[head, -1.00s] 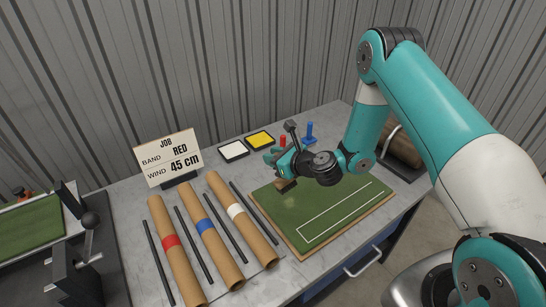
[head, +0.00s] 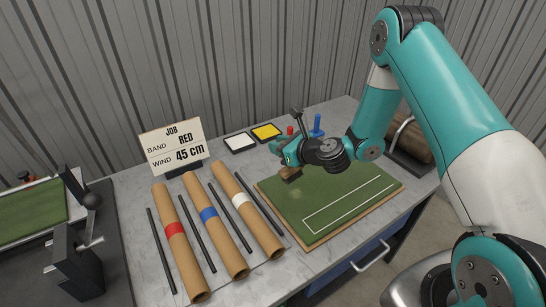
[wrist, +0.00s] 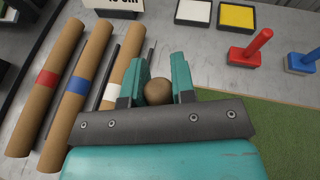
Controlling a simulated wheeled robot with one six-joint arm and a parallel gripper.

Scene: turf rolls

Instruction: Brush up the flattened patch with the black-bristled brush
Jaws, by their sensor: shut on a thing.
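My gripper (head: 283,158) is shut on a brush with a brown wooden block (head: 291,174), over the far left part of the green turf board (head: 322,221). In the wrist view, the brush's round brown handle end (wrist: 158,92) sits between the two teal fingers. The bristles are too small and hidden to tell their colour, or whether they touch the turf. A slightly paler spot, perhaps the flattened patch (head: 296,193), shows on the turf just nearer than the brush.
Cardboard tubes with red (head: 174,229), blue (head: 209,215) and white (head: 240,199) bands lie left, with black rods between. A job sign (head: 172,146), white pad (head: 240,142), yellow pad (head: 266,132), red-handled tool (wrist: 251,46) and blue-handled tool (head: 317,125) stand behind.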

